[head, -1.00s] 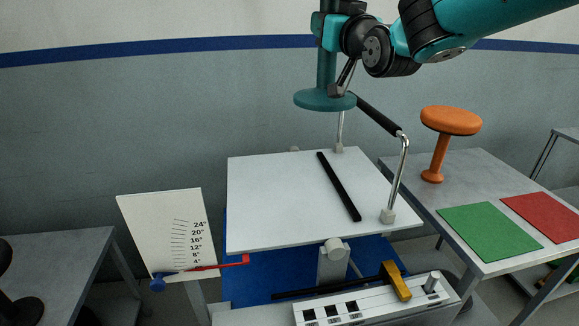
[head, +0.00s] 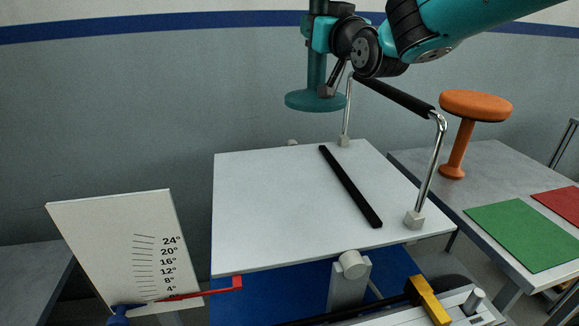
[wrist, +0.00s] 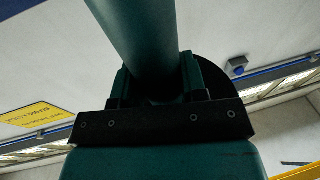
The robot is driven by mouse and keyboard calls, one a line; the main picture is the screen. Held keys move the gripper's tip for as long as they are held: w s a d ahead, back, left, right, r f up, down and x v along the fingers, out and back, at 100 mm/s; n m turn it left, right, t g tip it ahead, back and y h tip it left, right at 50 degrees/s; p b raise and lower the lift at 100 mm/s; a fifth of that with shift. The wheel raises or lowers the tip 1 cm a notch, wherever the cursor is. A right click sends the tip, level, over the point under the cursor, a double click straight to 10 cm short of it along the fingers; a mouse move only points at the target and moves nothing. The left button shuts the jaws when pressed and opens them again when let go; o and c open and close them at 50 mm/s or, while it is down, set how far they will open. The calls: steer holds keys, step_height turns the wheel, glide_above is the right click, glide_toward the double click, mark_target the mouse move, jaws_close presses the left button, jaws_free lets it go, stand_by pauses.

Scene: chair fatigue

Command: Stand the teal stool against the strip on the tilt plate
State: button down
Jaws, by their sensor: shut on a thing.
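The teal stool (head: 316,100) hangs upright in the air above the far part of the white tilt plate (head: 270,205), its round base down and apart from the plate. My gripper (head: 324,40) is shut on the stool's column near the top of the head view; the seat is out of frame there. The wrist view shows the teal column (wrist: 135,40) between my gripper's jaws (wrist: 155,90). The black strip (head: 349,185) runs from back to front on the right half of the plate, to the right of and below the stool's base.
A chrome rail with a black grip (head: 395,95) rises along the plate's right edge. An orange stool (head: 465,125), a green mat (head: 522,237) and a red mat (head: 562,203) are on the right table. An angle scale board (head: 115,245) stands front left. The plate's left half is clear.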

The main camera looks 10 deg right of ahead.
mark_target(315, 102)
steer(key=shift+w+f, duration=0.1)
steer(key=shift+f, duration=0.25)
step_height(315, 102, down, 14)
steer(key=shift+a+f+b, duration=0.1)
steer(key=shift+f+b, duration=0.1)
steer(key=shift+b, duration=0.3)
step_height(315, 102, down, 6)
steer(key=shift+r+b, duration=0.25)
steer(key=shift+b, duration=0.65)
steer(key=c, duration=1.1)
jaws_free()
steer(key=shift+f, duration=0.35)
steer(key=o, duration=0.4)
steer(key=shift+r, duration=0.1)
steer(key=shift+o, duration=0.2)
steer(key=shift+r, duration=0.1)
